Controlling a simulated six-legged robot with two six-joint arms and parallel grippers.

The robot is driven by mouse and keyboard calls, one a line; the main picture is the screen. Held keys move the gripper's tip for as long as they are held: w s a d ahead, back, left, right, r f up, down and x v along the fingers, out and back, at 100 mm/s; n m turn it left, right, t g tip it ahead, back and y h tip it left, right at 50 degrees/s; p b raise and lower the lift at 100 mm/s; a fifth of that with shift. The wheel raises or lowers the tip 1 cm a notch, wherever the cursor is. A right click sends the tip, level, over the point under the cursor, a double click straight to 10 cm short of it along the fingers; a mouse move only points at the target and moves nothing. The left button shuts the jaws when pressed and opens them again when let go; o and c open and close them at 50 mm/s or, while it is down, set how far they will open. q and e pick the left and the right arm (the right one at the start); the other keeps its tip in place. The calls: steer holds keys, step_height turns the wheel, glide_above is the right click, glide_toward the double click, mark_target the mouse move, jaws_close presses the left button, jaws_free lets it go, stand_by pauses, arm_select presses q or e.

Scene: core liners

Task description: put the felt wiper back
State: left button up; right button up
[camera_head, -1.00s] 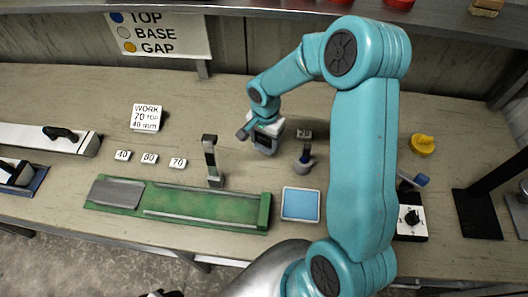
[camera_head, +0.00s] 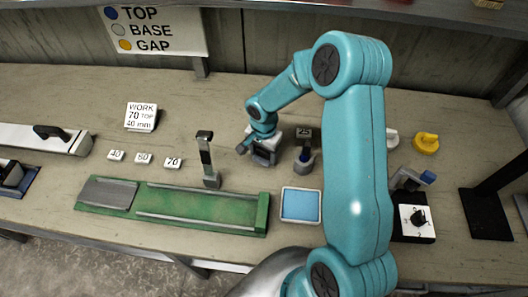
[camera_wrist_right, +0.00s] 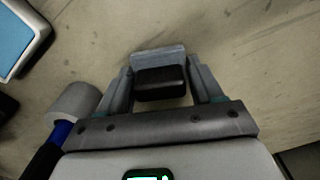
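My right gripper (camera_head: 264,157) is low over the middle of the bench, left of a small grey cup-like base with a dark blue handle (camera_head: 304,160). In the right wrist view its fingers (camera_wrist_right: 160,88) stand on both sides of a dark block with a grey bar along its far side. This looks like the felt wiper (camera_wrist_right: 160,82), held between the fingers. Whether it touches the bench is unclear. The blue pad in a white frame (camera_head: 301,205) lies nearer the front and shows at the wrist view's corner (camera_wrist_right: 15,40). My left gripper is not seen.
A green trough (camera_head: 170,207) lies at the front left, with a dark upright post (camera_head: 207,160) behind it. Number tags and a work card (camera_head: 141,117) stand left. A dial box (camera_head: 415,221), a yellow object (camera_head: 425,143) and a black stand (camera_head: 486,213) are right.

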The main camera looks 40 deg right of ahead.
steer(key=o, duration=0.3)
steer(key=shift+s+d, duration=0.1)
steer(key=shift+r, duration=0.1)
steer(key=shift+r+p, duration=0.2)
steer(key=shift+p, duration=0.15)
step_height(320, 180, up, 7)
steer(key=p, duration=0.3)
steer(key=shift+r+p, duration=0.15)
steer(key=shift+p, duration=0.25)
step_height(320, 180, up, 5)
steer(key=shift+f, duration=0.2)
steer(key=shift+f, duration=0.1)
steer(key=shift+s, duration=0.1)
